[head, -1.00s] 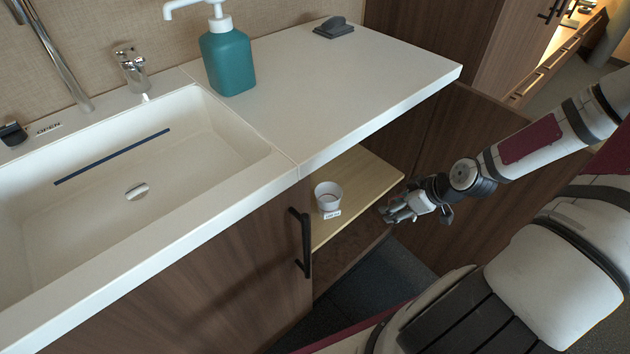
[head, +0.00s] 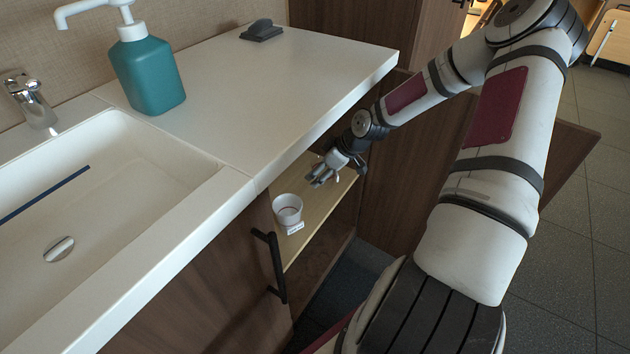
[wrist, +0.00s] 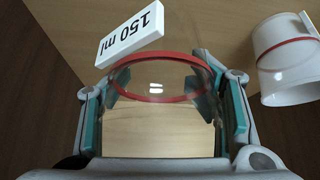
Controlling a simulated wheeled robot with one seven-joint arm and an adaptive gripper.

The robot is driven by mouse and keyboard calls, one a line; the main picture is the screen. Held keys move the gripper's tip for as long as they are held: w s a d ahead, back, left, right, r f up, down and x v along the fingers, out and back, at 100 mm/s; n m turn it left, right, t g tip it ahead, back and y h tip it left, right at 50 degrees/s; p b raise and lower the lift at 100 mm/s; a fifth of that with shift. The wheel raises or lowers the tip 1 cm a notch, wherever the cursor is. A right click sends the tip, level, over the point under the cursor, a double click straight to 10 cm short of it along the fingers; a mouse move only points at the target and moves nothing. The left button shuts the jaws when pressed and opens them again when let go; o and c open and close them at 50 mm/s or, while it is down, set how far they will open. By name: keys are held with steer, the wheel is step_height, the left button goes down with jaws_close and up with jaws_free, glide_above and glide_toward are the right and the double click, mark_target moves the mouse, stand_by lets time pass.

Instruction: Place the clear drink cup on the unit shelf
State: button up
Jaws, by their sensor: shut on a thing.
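The clear drink cup (wrist: 158,120), see-through with a red rim, sits between the fingers of my gripper (head: 320,176) in the wrist view. The fingers touch it on both sides and are shut on it. In the head view my gripper is over the far part of the unit shelf (head: 316,208), a light wood board inside the open cabinet. The cup is hard to make out there. I cannot tell whether its base touches the board.
A white cup (head: 287,209) with a small label stands on the shelf's near left; in the wrist view it is at right (wrist: 287,70). The counter (head: 262,95) overhangs the shelf; a black door handle (head: 272,262) is close by.

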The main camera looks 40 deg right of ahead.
steer(key=shift+w+d+f, duration=0.1)
steer(key=shift+w, duration=0.8)
step_height(320, 180, down, 4)
steer(key=shift+r+b, duration=0.2)
steer(key=shift+b, duration=1)
steer(key=shift+r, duration=0.1)
steer(key=o, duration=1)
steer(key=shift+o, duration=0.2)
steer(key=p+v, duration=0.5)
steer(key=v, duration=0.7)
